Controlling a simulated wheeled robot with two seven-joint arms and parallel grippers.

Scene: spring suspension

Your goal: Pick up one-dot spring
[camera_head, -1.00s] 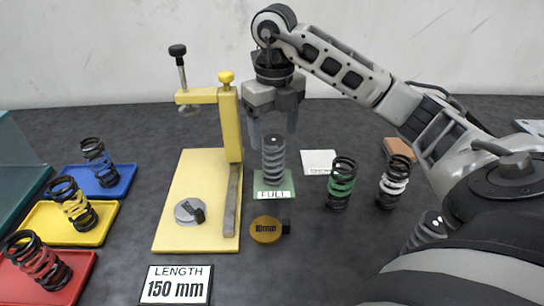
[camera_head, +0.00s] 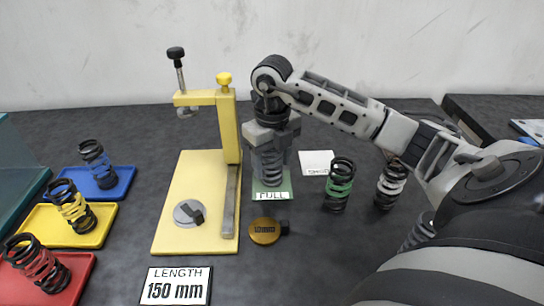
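A grey coil spring (camera_head: 270,171) stands upright on the green card marked FULL (camera_head: 272,195). In the earlier picture a single pale dot showed on its top; the gripper now hides that top. My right gripper (camera_head: 271,157) points straight down over this spring, with its fingers on either side of the upper coils. Whether the fingers press on the coils or stand slightly apart cannot be told. My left gripper is out of view.
A yellow press stand (camera_head: 229,130) is close left of the gripper. Green-banded (camera_head: 339,185) and white-banded (camera_head: 391,186) springs stand right. A brass disc (camera_head: 264,231) lies in front. Blue (camera_head: 120,184), yellow (camera_head: 95,234) and red (camera_head: 74,275) trays hold springs at left.

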